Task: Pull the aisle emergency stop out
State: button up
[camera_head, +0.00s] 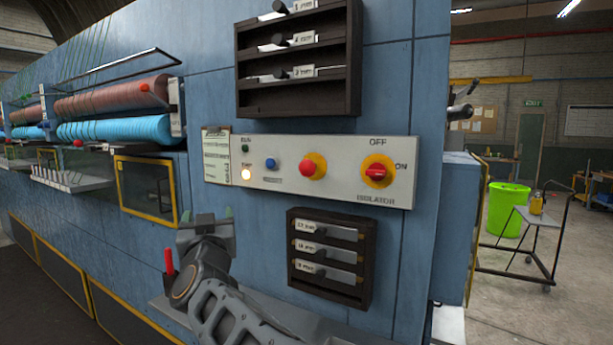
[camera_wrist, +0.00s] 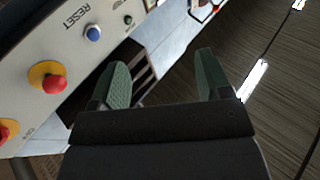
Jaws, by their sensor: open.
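The emergency stop (camera_head: 312,166) is a red mushroom button on a yellow round base, on the white control panel (camera_head: 340,184) of the blue machine. It also shows at the left of the wrist view (camera_wrist: 52,80). Whether it is pressed in or out I cannot tell. My gripper (camera_head: 222,220) is below and left of the panel in the head view. Its two green fingers (camera_wrist: 158,80) are apart with nothing between them. The fingers do not touch the button; it lies to the left of them in the wrist view.
A blue reset button (camera_head: 270,164), a lit lamp (camera_head: 246,174) and a red-yellow isolator switch (camera_head: 376,171) share the panel. Dark slotted racks stand above (camera_head: 300,97) and below (camera_head: 329,285) it. A trolley (camera_head: 540,218) and green bin (camera_head: 508,208) are at right.

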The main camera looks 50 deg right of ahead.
jog(key=s+d+r+m+g+h, duration=0.3)
jog(key=d+m+g+h, duration=0.25)
jog(key=h, duration=0.25)
jog(key=m+g+h+b, duration=0.1)
jog(key=m+g+h, duration=0.4)
jog(key=g, duration=0.4)
send_near(306, 169)
jog(key=shift+m+y, duration=0.6)
jog(key=shift+m, duration=0.15)
jog(key=p+x, duration=0.2)
jog(key=x, duration=0.3)
jog(key=r+p+x, duration=0.1)
jog(key=x, duration=0.5)
jog(key=shift+a+p, duration=0.25)
jog(key=shift+p, duration=0.15)
jog(key=shift+c, duration=0.3)
